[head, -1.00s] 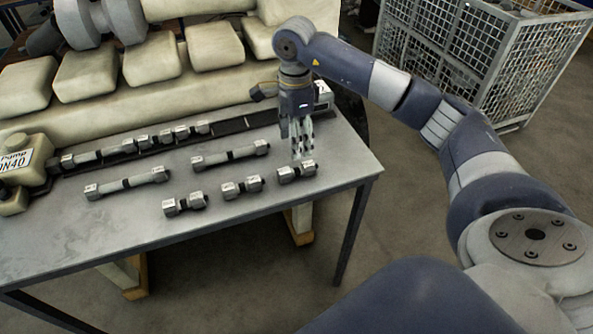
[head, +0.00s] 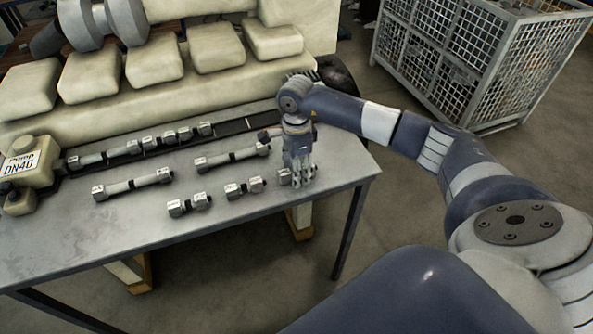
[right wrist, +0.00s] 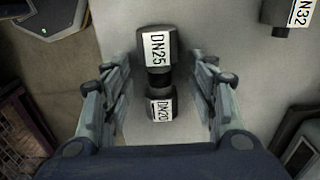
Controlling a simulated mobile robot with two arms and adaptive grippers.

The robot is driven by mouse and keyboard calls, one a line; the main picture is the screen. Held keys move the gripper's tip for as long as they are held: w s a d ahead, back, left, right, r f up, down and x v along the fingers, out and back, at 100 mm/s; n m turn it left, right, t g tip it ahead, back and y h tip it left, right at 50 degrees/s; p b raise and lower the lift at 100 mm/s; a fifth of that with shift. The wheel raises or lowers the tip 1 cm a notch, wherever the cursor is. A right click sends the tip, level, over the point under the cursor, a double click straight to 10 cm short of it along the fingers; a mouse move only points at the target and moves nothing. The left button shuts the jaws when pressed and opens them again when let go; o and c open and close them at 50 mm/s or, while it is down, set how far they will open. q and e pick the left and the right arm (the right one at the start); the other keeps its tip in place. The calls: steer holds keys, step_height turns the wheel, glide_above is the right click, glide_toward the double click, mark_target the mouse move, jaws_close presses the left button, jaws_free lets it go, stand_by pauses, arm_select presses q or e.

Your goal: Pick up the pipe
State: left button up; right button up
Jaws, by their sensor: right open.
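A short grey pipe piece (right wrist: 160,95) with a black middle band lies on the table between my right gripper's fingers in the right wrist view. Its labels read DN25 and what looks like DN20. In the head view this piece (head: 285,177) is mostly hidden by the gripper. My right gripper (head: 302,184) is open and points down around the piece, with a finger on each side and a visible gap. Two more short pieces (head: 189,205) (head: 244,188) lie to its left. Longer pipes (head: 133,184) (head: 232,156) lie behind them. My left gripper is not in view.
Several fittings (head: 140,145) stand in a row along a dark rail at the table's back. A beige block labelled Pump DN40 (head: 27,168) is at the left. Large beige engine covers stand behind. A mesh cage (head: 470,65) is on the floor at the right. The front tabletop (head: 90,240) is clear.

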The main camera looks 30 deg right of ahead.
steer(key=shift+c, duration=0.5)
jaws_close()
steer(key=shift+r, duration=0.1)
